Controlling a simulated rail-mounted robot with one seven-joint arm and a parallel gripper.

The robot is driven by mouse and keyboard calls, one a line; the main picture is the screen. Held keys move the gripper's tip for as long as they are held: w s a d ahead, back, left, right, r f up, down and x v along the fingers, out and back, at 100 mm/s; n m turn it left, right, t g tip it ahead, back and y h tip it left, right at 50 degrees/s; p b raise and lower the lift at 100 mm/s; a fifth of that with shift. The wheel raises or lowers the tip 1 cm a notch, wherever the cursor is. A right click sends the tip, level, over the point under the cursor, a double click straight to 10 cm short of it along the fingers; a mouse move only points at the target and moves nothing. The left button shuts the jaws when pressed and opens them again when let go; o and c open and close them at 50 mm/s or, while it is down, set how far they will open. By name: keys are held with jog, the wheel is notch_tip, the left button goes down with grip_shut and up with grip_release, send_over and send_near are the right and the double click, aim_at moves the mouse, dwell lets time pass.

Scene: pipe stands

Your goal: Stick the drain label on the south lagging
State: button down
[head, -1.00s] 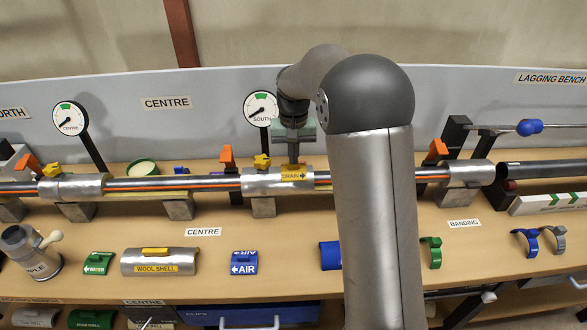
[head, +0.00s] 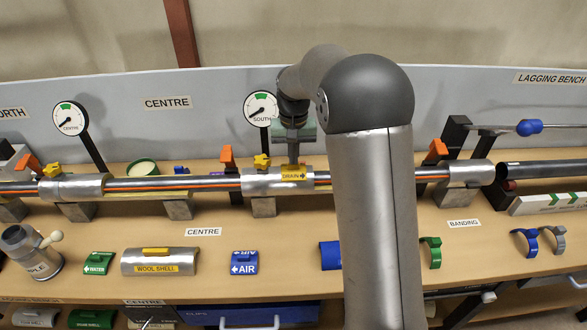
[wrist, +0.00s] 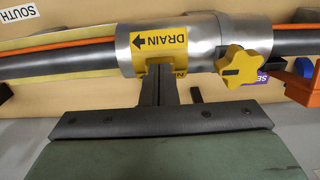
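The yellow drain label (head: 294,174) lies against the silver south lagging (head: 258,182), below the gauge marked SOUTH. In the wrist view the drain label (wrist: 160,46) wraps the curved face of the lagging (wrist: 124,56), its black word and arrow in line with the pipe. My gripper (wrist: 157,72) has its fingers close together at the label's edge, apparently shut on its yellow tab. The fingertips cover part of the label. In the head view my gripper (head: 293,160) comes down onto the label from behind the pipe.
A yellow star knob (wrist: 240,66) sits beside the label on the pipe. An orange lever (head: 227,156) stands just left. The south gauge (head: 260,107) stands behind. A wool shell (head: 160,262) and a blue air label (head: 244,263) lie on the bench in front.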

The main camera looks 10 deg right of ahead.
notch_tip(320, 180, up, 7)
jog(key=p, duration=0.5)
dwell(0.4)
notch_tip(320, 180, up, 17)
jog(key=b, duration=0.1)
jog(key=shift+r, duration=0.2)
dwell(0.6)
jog(key=s+f, duration=0.6)
jog(key=s, duration=0.5)
jog(key=s+f+n, duration=0.1)
jog(key=s+f, duration=0.5)
jog(key=s, duration=0.5)
jog(key=s+f+n+t, duration=0.1)
jog(key=s+f, duration=0.5)
jog(key=s, duration=0.5)
